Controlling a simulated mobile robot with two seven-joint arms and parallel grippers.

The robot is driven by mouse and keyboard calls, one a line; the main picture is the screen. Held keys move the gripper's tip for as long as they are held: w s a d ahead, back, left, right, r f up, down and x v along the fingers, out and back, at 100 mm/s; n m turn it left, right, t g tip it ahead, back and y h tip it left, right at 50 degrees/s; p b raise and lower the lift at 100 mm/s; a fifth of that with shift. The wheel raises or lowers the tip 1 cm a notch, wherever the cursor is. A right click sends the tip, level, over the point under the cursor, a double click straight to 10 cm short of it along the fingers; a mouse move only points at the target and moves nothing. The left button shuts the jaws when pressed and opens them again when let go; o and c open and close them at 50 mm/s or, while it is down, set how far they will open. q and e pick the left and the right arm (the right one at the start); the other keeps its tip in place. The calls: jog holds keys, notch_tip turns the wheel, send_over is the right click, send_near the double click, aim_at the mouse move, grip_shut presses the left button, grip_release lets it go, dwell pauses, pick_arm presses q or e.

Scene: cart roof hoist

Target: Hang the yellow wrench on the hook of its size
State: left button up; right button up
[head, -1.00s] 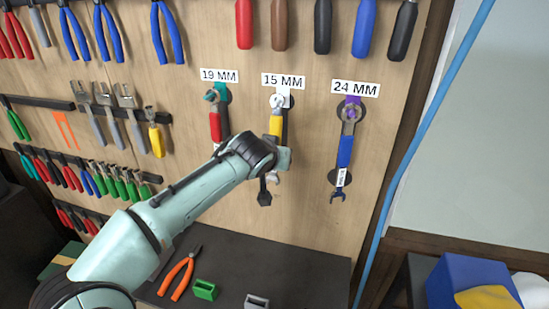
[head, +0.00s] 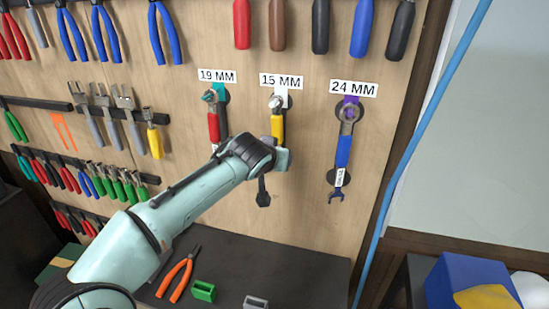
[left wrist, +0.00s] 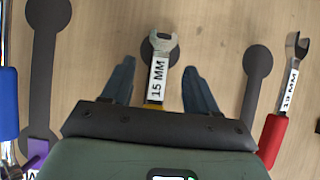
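The yellow wrench (head: 277,125) hangs upright against the pegboard panel under the 15 MM sign (head: 282,81). Its ring end is at the white hook mount (head: 284,92); whether the ring is fully seated is too small to tell. In the left wrist view the wrench's silver open end (left wrist: 160,55) shows a 15 MM label. My left gripper (left wrist: 160,85) is open, one finger on each side of the wrench with gaps visible. In the head view my left gripper (head: 283,158) covers the lower wrench. My right gripper is out of view.
A red wrench (head: 213,125) hangs under 19 MM, left, and a blue wrench (head: 344,150) under 24 MM, right. Screwdriver handles (head: 279,25) line the panel above. Orange pliers (head: 178,275) and a green block (head: 204,291) are on the dark bench (head: 300,268) below.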

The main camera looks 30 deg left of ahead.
pick_arm(q)
jog(key=b+v, duration=0.1)
jog(key=v, duration=1.2)
jog(key=shift+s, duration=0.2)
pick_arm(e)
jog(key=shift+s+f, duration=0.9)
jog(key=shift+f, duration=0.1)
pick_arm(q)
jog(key=shift+r, duration=0.1)
